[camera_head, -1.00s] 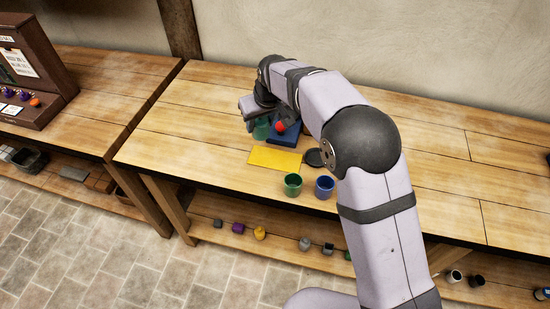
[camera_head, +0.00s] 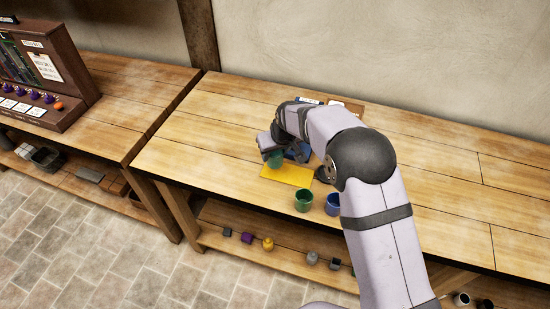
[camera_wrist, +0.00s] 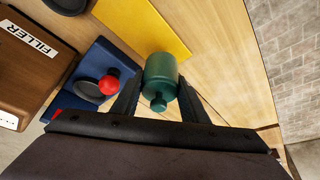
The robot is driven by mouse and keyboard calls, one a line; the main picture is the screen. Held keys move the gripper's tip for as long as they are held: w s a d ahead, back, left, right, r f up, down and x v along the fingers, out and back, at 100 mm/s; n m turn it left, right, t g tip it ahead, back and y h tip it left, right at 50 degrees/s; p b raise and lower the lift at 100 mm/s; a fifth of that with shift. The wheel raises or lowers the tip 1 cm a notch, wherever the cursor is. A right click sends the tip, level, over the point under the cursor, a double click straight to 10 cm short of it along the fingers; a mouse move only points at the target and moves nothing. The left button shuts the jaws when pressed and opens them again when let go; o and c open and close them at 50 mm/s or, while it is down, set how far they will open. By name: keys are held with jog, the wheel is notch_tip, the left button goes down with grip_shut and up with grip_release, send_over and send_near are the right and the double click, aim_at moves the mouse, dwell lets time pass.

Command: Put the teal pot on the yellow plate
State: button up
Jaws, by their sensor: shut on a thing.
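The teal pot (camera_wrist: 160,78) is between the two fingers of my gripper (camera_wrist: 159,97) in the wrist view, with its small knob towards the gripper body. My gripper is shut on it. In the head view the pot (camera_head: 275,159) shows under my gripper, by the far left edge of the yellow plate (camera_head: 288,175). The flat yellow plate (camera_wrist: 145,24) lies on the table just ahead of the pot in the wrist view, with nothing seen on it. I cannot tell how high the pot is above the table.
A blue block (camera_wrist: 106,57) with a red ball knob (camera_wrist: 109,83) lies beside my gripper. A brown box labelled FILLER (camera_wrist: 30,62) is beyond it. A green cup (camera_head: 303,201) and a blue cup (camera_head: 333,205) stand near the table's front edge. The table's right side is clear.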

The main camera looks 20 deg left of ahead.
aim_at(275, 159)
jog(key=shift+f+p, duration=0.45)
jog(key=shift+f, duration=1.05)
jog(key=shift+f, duration=0.1)
jog(key=o, duration=1.1)
jog(key=shift+f, duration=0.2)
jog(key=shift+c, duration=0.2)
jog(key=o, duration=0.4)
jog(key=shift+o, duration=0.2)
jog(key=shift+r, duration=0.1)
jog(key=shift+r, duration=0.2)
jog(key=b+v, duration=0.3)
jog(key=v, duration=0.9)
